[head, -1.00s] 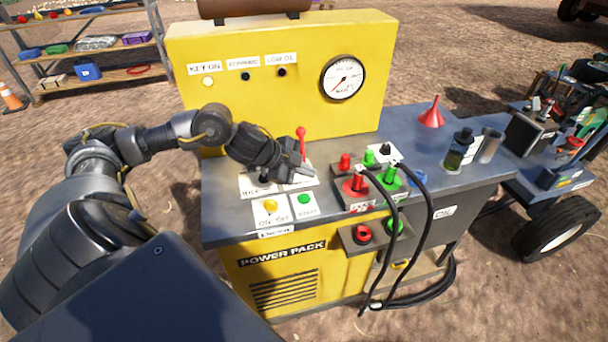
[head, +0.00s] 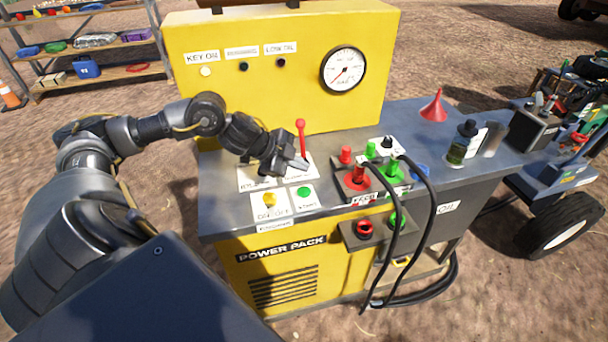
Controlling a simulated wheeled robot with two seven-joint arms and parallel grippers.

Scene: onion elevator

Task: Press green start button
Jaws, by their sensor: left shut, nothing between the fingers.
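The green start button (head: 304,191) is a round button on a white plate on the grey top of the yellow power pack (head: 285,60). A yellow ON/OFF switch (head: 269,200) sits just left of it. My left gripper (head: 304,164) is shut and empty. It shows just behind the green button in the picture, over the white panel at the base of the red lever (head: 301,137), and does not cover the button. I cannot tell its exact height over the panel. My right gripper is not in view.
Right of the gripper are red and green connectors (head: 360,175) with black cables (head: 434,215). A red funnel (head: 433,107) and a dark bottle (head: 463,143) stand further right. The yellow panel with a gauge (head: 343,69) rises behind. The counter's front left is clear.

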